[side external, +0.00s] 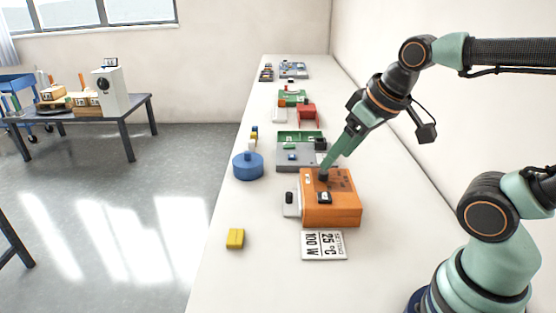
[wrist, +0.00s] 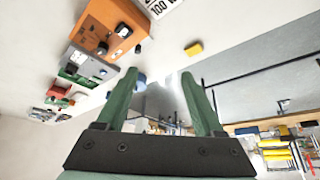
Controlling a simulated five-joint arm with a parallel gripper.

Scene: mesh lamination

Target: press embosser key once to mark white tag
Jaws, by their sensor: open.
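My gripper (side external: 324,172) is open, its fingers pointing down at the orange box (side external: 345,214). In the side view its tip overlaps a black knob near the back of the box's top; I cannot tell whether they touch. The wrist view shows the two green fingers (wrist: 158,77) spread with nothing between them. The orange box (wrist: 92,28) is beyond the left finger there, with black knobs on it. I cannot make out which part is the embosser key. A white tag is not clearly identifiable.
A white card with printed settings (side external: 324,246) lies before the box. A yellow block (side external: 235,239) and a blue round container (side external: 248,168) stand to the left. A grey device (side external: 290,163) and several other devices line the bench behind.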

